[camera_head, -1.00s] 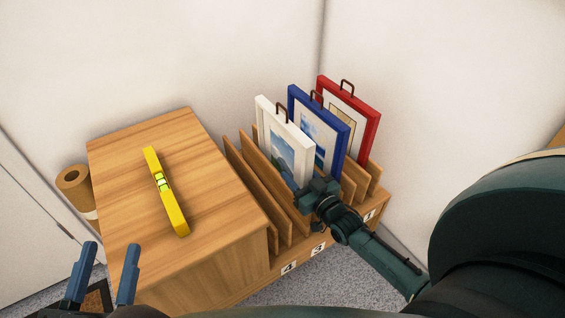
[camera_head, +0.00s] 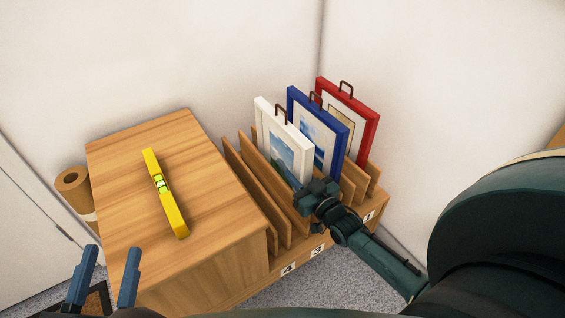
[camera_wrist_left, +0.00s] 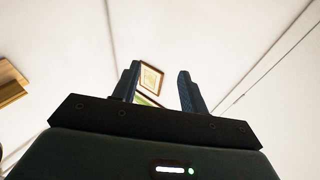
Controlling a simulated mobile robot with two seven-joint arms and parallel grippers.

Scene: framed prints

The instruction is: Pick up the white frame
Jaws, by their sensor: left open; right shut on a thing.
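The white frame (camera_head: 262,120) stands upright in the slotted wooden rack, front-most of three prints, with a dark handle on its top edge. My right gripper (camera_head: 306,194) is at its lower front edge, shut on it; the fingertips are largely hidden by the gripper body. My left gripper (camera_head: 103,278) is open and empty at the lower left, away from the frame. Its two blue fingers also show apart in the left wrist view (camera_wrist_left: 158,88).
A blue frame (camera_head: 337,133) and a red frame (camera_head: 368,126) stand behind the white one. The rack (camera_head: 285,228) has bare slots at its left. A yellow level (camera_head: 173,207) lies on the wooden cabinet (camera_head: 120,170). A brown roll (camera_head: 73,181) stands at the far left.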

